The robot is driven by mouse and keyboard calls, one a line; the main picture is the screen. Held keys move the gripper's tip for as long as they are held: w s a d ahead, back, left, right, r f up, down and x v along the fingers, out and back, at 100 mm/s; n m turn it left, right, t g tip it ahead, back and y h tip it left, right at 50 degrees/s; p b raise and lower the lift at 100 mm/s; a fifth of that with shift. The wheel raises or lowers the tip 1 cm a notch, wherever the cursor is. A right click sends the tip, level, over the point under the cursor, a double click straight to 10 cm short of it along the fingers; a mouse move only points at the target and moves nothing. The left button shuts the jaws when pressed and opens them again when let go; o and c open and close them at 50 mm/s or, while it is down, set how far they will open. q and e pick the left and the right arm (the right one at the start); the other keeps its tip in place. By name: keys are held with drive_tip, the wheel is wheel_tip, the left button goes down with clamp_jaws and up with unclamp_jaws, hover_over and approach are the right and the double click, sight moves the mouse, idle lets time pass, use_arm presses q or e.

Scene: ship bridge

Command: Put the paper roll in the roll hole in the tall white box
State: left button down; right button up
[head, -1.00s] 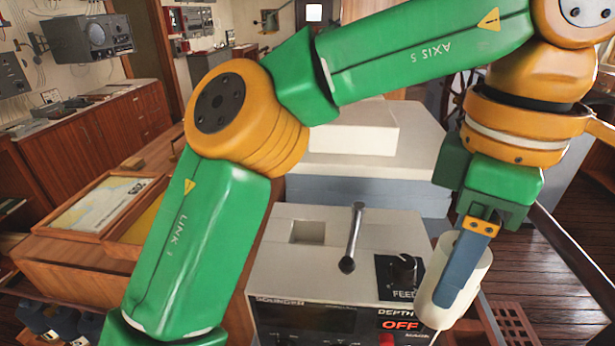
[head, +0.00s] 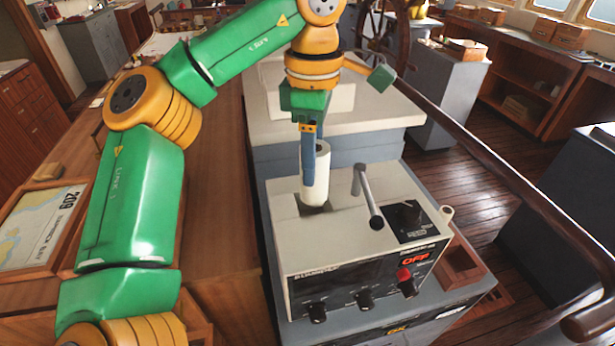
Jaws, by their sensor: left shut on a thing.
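The tall white box (head: 345,248) stands in the middle of the head view, with a lever, a black knob plate and a dark front panel. My left gripper (head: 308,172) is shut on the white paper roll (head: 321,180) and holds it upright. The roll's lower end is at the square roll hole (head: 306,210) in the box's top, left of the lever (head: 367,195). The roll covers much of the hole. I cannot tell how far its lower end is inside. My right gripper is not in view.
A small brown tray (head: 462,268) sits right of the box, with a pale cylindrical thing (head: 447,213) beside it. A framed chart (head: 40,228) lies at the left. A long rail (head: 500,190) runs along the right.

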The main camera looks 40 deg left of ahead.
use_arm(q)
wheel_tip(320, 180, down, 4)
drive_tip(key=shift+a+f+b, duration=0.1)
drive_tip(key=shift+a+b, duration=0.05)
drive_tip(key=shift+b, duration=0.4)
drive_tip(key=shift+w, duration=0.2)
drive_tip(key=shift+s+a+f, duration=0.1)
drive_tip(key=shift+s+f, duration=0.05)
drive_tip(key=shift+f, duration=0.1)
drive_tip(key=shift+f+b, duration=0.35)
drive_tip(key=shift+b, duration=0.05)
drive_tip(key=shift+c, duration=1.1)
unclamp_jaws()
drive_tip(key=shift+r, duration=0.1)
